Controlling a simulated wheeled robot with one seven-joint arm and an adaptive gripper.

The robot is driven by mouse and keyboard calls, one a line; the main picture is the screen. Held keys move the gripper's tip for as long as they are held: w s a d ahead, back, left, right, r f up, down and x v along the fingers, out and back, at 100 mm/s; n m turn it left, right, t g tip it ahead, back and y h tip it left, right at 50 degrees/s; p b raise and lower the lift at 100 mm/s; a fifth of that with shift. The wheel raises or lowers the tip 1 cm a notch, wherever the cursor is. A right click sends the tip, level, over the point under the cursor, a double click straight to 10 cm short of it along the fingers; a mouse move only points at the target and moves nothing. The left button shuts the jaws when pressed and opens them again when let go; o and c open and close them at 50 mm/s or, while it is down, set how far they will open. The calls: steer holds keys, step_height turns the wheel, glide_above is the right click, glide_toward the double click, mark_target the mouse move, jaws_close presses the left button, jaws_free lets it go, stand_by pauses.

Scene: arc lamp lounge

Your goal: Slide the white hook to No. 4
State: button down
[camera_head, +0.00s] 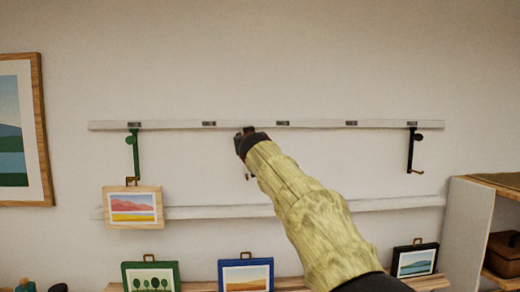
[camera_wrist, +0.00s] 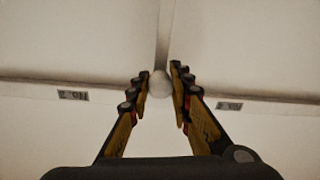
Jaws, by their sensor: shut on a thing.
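The white hook's pale round knob (camera_wrist: 160,84) sits between my gripper's fingertips in the wrist view, with its pale stem (camera_wrist: 163,38) running up from it. My gripper (camera_head: 244,134) is shut on this knob at the upper rail (camera_head: 170,126). In the head view my gripper and arm hide most of the hook; only its small brass lower end (camera_head: 247,176) shows. The hook stands between the second label (camera_head: 209,124) and third label (camera_head: 282,123) from the left. The fourth label (camera_head: 351,123) is farther right. The label numbers are too small to read surely.
A green hook (camera_head: 135,150) at the rail's left end carries a framed landscape (camera_head: 132,219). An empty black hook (camera_head: 411,150) is near the right end. The rail between my gripper and the black hook is clear. Framed pictures (camera_head: 245,276) stand on a ledge below.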

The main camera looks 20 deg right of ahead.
steer(key=w+a+b, duration=0.3)
steer(key=a, duration=0.9)
steer(key=shift+w+a, duration=0.25)
steer(key=c, duration=1.6)
jaws_free()
steer(key=shift+c, duration=0.2)
steer(key=shift+o, duration=0.4)
steer(key=shift+s, duration=0.1)
steer(key=v, duration=1.1)
steer(key=shift+s, duration=0.35)
steer(key=shift+f, duration=0.1)
